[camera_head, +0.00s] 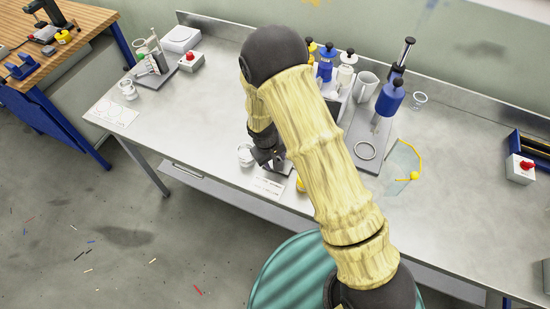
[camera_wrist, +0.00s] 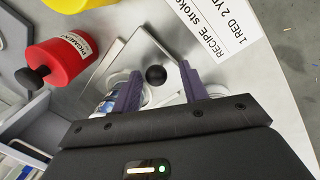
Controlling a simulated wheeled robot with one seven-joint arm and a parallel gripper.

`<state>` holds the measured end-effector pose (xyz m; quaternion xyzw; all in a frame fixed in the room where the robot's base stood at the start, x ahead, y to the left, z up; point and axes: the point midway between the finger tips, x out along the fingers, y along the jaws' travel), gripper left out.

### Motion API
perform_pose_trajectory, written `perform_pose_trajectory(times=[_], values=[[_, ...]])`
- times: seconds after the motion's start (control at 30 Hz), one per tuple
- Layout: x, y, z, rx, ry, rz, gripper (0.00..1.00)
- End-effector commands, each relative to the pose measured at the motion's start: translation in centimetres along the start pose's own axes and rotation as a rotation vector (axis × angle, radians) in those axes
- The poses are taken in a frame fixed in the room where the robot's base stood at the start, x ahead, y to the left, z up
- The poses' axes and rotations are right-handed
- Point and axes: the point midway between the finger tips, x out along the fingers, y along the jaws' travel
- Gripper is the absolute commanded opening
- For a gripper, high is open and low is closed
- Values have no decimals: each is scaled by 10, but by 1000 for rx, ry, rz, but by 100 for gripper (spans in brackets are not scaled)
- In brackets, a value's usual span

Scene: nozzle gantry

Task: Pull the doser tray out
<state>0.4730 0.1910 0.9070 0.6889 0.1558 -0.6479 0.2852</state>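A flat grey metal plate (camera_wrist: 138,48) with a round black knob (camera_wrist: 155,75), which looks like the doser tray and its handle, shows in the wrist view. My gripper (camera_wrist: 158,70) has two purple fingers spread apart. The knob appears between the fingertips with a gap on both sides, and I cannot tell their height over it. In the head view my gripper (camera_head: 268,158) is low over the front of the steel bench. My arm hides most of the doser area there.
A red pigment bottle (camera_wrist: 65,60) lies left of the plate in the wrist view. A recipe card (camera_wrist: 215,30) lies to its right. In the head view a white cup (camera_head: 245,156) stands beside my gripper, and the bench's left part (camera_head: 190,110) is clear.

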Motion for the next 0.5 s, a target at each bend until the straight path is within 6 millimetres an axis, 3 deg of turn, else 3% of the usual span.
perform_pose_trajectory(times=[0.27, 0.5], values=[[-6, 5, 0, 11, 0, 0, 44], [-37, 0, -2, 3, 6, -1, 44]])
